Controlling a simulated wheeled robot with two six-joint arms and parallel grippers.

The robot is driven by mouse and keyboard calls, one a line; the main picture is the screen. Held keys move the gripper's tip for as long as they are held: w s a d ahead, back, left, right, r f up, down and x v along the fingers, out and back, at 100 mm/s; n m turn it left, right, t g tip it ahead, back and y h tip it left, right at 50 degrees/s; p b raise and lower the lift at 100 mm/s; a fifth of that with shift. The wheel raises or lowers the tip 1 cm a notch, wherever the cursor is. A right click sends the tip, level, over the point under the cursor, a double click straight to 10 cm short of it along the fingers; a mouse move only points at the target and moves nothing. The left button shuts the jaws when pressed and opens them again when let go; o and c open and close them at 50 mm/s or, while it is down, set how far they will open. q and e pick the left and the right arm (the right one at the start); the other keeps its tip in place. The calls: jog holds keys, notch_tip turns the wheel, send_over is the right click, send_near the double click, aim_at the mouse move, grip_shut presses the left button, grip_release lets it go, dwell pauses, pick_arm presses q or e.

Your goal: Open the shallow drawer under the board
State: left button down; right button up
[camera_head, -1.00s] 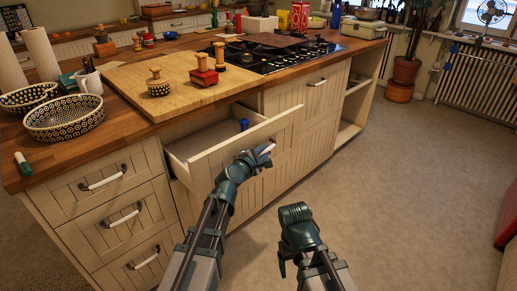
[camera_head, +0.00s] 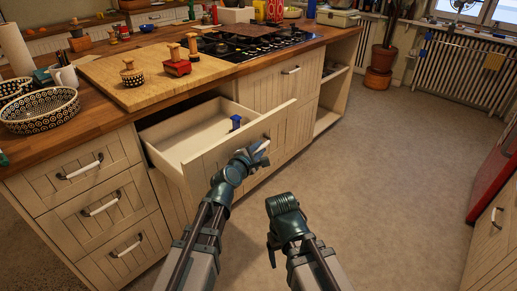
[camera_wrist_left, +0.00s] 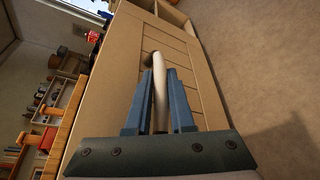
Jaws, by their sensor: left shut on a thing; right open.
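The shallow drawer (camera_head: 172,152) under the wooden board (camera_head: 165,75) stands pulled out from the island, its pale inside showing. A small blue object (camera_head: 236,122) is inside it near the right. My left gripper (camera_head: 258,150) is at the drawer front and shut on its white handle (camera_wrist_left: 161,95), which runs between the two blue fingers in the left wrist view. My right gripper (camera_head: 280,204) is lower, away from the island over the floor; its fingertips are hard to make out, and it holds nothing visible.
Closed drawers with white handles (camera_head: 80,170) are on the left of the island. Open floor (camera_head: 390,150) lies to the right.

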pick_arm(q)
jog(key=c, duration=0.8)
grip_release()
jog(key=shift+s+a, duration=0.1)
jog(key=p+v, duration=0.1)
jog(key=v, duration=0.6)
jog(key=shift+s+p, duration=0.25)
jog(key=shift+p, duration=0.05)
pick_arm(e)
jog(key=shift+s+a+r, duration=0.65)
jog(key=shift+s+r, duration=0.1)
jog(key=shift+r, duration=0.05)
pick_arm(q)
jog(key=shift+w, duration=0.1)
